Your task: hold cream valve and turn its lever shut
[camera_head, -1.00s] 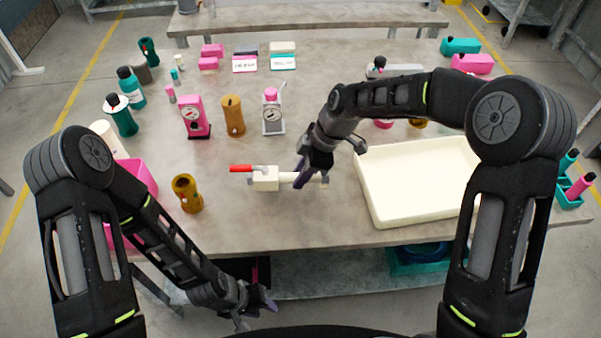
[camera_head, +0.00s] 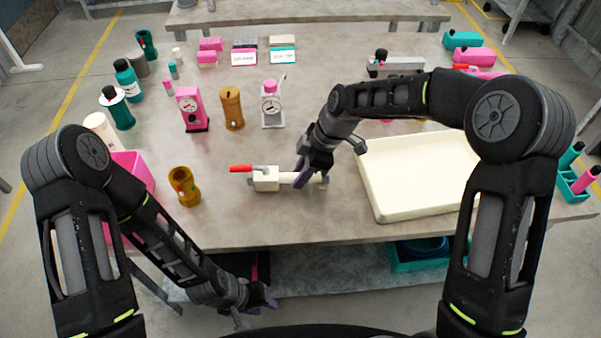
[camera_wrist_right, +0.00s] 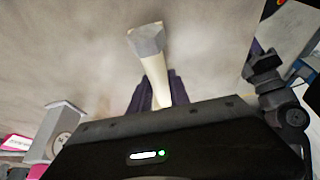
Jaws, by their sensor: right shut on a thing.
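The cream valve (camera_head: 266,180) lies on the table near its front middle, with a red lever (camera_head: 241,168) pointing left along its top. My right gripper (camera_head: 301,178) is shut on the pipe of the cream valve, to the right of the valve's body. In the right wrist view the cream pipe (camera_wrist_right: 158,80) with a grey end runs between the purple fingers. The lever is out of sight in that view. My left gripper (camera_head: 258,306) hangs low in front of the table edge, away from the valve. Its fingers are too small and dark to judge.
A cream tray (camera_head: 415,211) stands right of the valve. A brown cylinder (camera_head: 185,187) and a pink bin (camera_head: 133,172) stand to the left. Pink, brown and grey pump parts stand behind. The table between the valve and its front edge is clear.

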